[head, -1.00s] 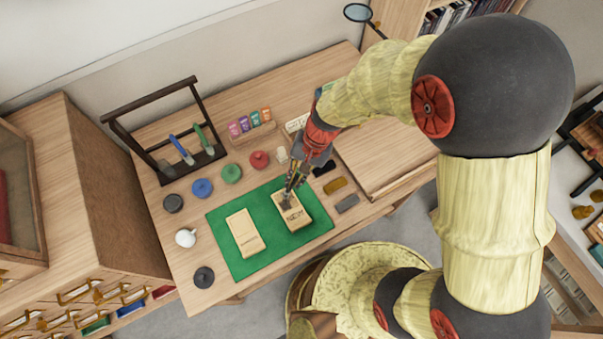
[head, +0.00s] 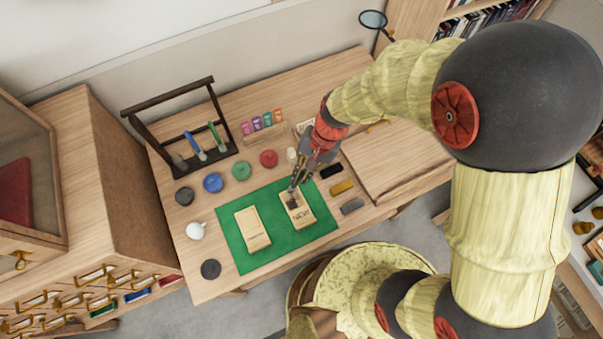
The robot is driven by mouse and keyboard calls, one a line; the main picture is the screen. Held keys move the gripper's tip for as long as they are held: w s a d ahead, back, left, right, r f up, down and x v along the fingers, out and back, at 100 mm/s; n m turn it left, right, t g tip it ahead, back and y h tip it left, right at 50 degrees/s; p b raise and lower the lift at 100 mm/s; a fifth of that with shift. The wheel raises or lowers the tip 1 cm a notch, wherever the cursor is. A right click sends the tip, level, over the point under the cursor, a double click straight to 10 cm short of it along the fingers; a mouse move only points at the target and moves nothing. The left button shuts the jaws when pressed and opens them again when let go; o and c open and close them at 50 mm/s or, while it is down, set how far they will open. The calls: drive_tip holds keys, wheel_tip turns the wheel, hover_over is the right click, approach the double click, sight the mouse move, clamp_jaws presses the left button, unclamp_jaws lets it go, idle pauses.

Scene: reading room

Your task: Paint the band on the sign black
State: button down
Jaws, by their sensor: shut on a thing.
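A wooden sign (head: 303,221) with dark lettering lies on the right part of the green mat (head: 270,255). A second pale wooden block (head: 252,229) lies to its left on the mat. My gripper (head: 294,186) is over the upper part of the right sign, shut on a thin tool that points down at it. The tool is small and partly hidden by my fingers, and I cannot tell whether its tip touches the wood. Dark marks show on the sign under the tool. I cannot make out the band clearly.
Round pots in black (head: 184,196), blue (head: 212,182), green (head: 241,170) and red (head: 268,158) stand behind the mat. A dark rack (head: 165,104) holds blue and green handled tools. Small blocks (head: 342,187) lie right of the mat. A white jug (head: 195,230) stands left.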

drive_tip(key=shift+r+p, duration=0.35)
drive_tip(key=shift+r, duration=0.35)
drive_tip(key=shift+r+p, duration=1.2)
drive_tip(key=shift+r, duration=0.35)
drive_tip(key=shift+f, duration=0.1)
